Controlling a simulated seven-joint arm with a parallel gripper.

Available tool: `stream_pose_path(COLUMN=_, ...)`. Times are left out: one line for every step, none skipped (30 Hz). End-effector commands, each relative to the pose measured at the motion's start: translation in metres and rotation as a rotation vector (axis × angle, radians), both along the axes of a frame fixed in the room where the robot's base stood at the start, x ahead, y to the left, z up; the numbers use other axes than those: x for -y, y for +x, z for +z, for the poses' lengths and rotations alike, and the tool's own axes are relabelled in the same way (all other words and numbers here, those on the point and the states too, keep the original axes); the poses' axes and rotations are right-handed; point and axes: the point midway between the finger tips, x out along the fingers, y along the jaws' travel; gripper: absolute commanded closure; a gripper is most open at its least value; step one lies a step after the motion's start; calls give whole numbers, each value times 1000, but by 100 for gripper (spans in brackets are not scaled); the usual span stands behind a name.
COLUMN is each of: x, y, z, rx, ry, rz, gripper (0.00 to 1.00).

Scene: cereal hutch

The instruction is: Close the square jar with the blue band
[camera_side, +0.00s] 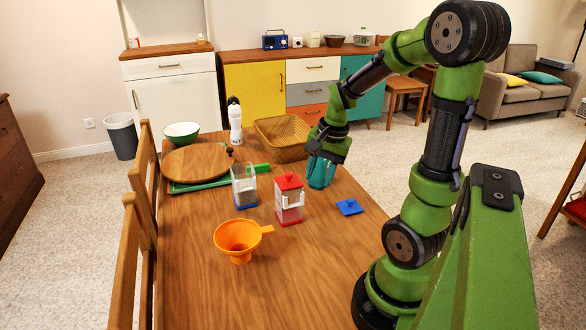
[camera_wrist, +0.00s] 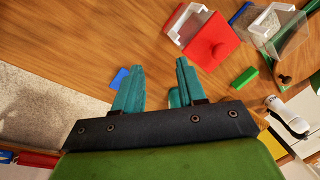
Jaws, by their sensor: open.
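The square jar with the blue band (camera_side: 244,188) stands upright on the table, clear-walled, with a blue base and a white piece on its side; no blue lid is on it. It also shows in the wrist view (camera_wrist: 277,24), at the top right. A blue square lid (camera_side: 349,207) with a knob lies on the table right of the red-lidded jar; in the wrist view the blue lid (camera_wrist: 120,77) is partly hidden behind the left finger. My gripper (camera_side: 320,182) has teal fingers, open and empty, above the table behind the lid; it also shows in the wrist view (camera_wrist: 160,66).
A similar jar with a red lid (camera_side: 289,181) stands between the blue-banded jar and the blue lid. An orange funnel (camera_side: 238,238) is in front. A wicker basket (camera_side: 283,137), white bottle (camera_side: 235,120), round wooden board (camera_side: 196,161) and green bowl (camera_side: 182,132) are farther back.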

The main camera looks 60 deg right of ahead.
Motion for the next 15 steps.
stream_pose_path(x=27, y=-13, z=-17, rx=-56, ry=33, rz=-155, gripper=60)
stream_pose_path(x=40, y=-21, z=-24, rx=-84, ry=47, rz=-244, gripper=60)
stream_pose_path(x=56, y=-31, z=-34, rx=-118, ry=63, rz=-357, gripper=60)
stream_pose_path(x=66, y=-38, z=-41, rx=-140, ry=73, rz=-439, gripper=60)
stream_pose_path(x=76, y=-46, z=-46, rx=-161, ry=81, rz=-519, gripper=60)
stream_pose_path(x=87, y=-54, z=-53, rx=-184, ry=87, rz=-616, gripper=60)
stream_pose_path(x=93, y=-58, z=-55, rx=-194, ry=88, rz=-675, gripper=60)
stream_pose_path(x=97, y=-59, z=-56, rx=-199, ry=89, rz=-723, gripper=60)
stream_pose_path(x=100, y=-59, z=-55, rx=-198, ry=86, rz=-772, gripper=60)
stream_pose_path(x=102, y=-58, z=-54, rx=-195, ry=85, rz=-802, gripper=60)
stream_pose_path(x=103, y=-58, z=-52, rx=-190, ry=84, rz=-826, gripper=60)
stream_pose_path(x=103, y=-57, z=-52, rx=-190, ry=85, rz=-852, gripper=60)
stream_pose_path(x=103, y=-58, z=-52, rx=-191, ry=87, rz=-868, gripper=60)
stream_pose_path(x=103, y=-58, z=-52, rx=-191, ry=89, rz=-880, gripper=60)
stream_pose_path(x=102, y=-58, z=-53, rx=-191, ry=90, rz=-890, gripper=60)
